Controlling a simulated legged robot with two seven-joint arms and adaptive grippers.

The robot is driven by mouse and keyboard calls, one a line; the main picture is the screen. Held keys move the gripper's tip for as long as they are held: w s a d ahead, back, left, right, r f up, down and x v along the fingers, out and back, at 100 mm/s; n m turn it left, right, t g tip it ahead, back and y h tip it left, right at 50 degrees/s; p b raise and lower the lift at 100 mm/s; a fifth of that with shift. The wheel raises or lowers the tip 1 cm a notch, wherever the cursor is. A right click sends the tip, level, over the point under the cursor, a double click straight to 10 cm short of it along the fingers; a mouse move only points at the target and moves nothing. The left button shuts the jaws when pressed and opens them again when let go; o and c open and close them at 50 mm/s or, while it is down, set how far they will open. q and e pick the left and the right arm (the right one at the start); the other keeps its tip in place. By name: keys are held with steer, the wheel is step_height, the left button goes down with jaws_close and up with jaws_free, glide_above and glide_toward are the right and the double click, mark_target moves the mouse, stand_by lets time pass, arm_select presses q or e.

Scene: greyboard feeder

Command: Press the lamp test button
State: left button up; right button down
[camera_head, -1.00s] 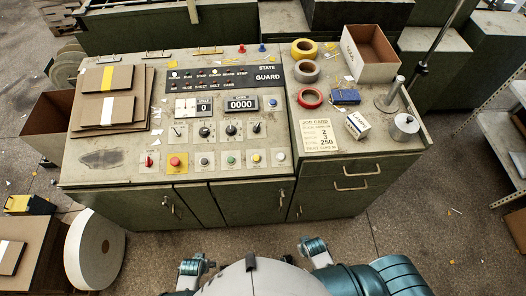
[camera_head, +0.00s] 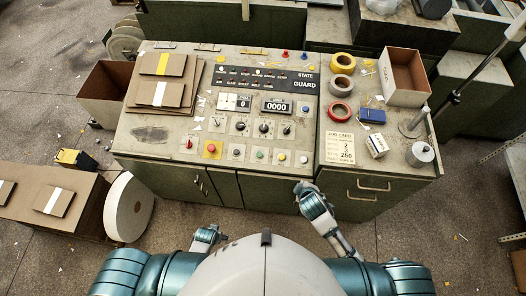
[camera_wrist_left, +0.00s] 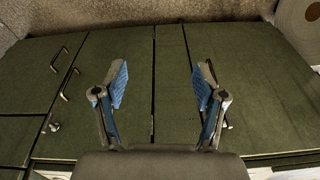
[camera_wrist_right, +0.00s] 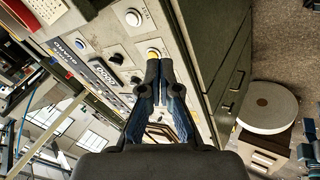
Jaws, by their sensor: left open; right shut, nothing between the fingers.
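My left gripper (camera_wrist_left: 160,80) is open and empty, facing the cabinet doors.
Selector knobs (camera_head: 264,127) and counter displays (camera_head: 276,106) sit above the buttons. Tape rolls (camera_head: 341,84), a blue box (camera_head: 372,116) and a metal cylinder (camera_head: 420,154) stand on the right worktop. A cabinet handle (camera_head: 374,187) protrudes below. A large white roll (camera_head: 128,207) stands at left.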

steer(key=w+n+t, duration=0.2)
steer(key=w+n, duration=0.5)
arm_select(q)
steer(key=s+a+f+g, duration=0.1)
steer(key=s+a+f, duration=0.2)
steer(key=s+f, duration=1.5)
steer(key=shift+s, duration=0.15)
arm_select(e)
steer(key=n+t, duration=0.2)
steer(key=n, duration=0.6)
glide_above(304, 159)
steer(key=s, duration=0.4)
steer(key=shift+w+f, duration=0.15)
steer(key=shift+f, duration=0.65)
arm_select(q)
steer(key=shift+a, duration=0.1)
arm_select(e)
steer(key=shift+f, duration=0.1)
arm_select(q)
step_height(304, 159, down, 6)
steer(key=b, duration=0.6)
arm_select(e)
steer(key=shift+m, duration=0.3)
steer(key=f, duration=0.2)
steer(key=w+f, duration=0.1)
steer(key=f, duration=0.2)
steer(key=w+f, duration=0.1)
steer(key=f, duration=0.2)
steer(key=shift+f, duration=0.15)
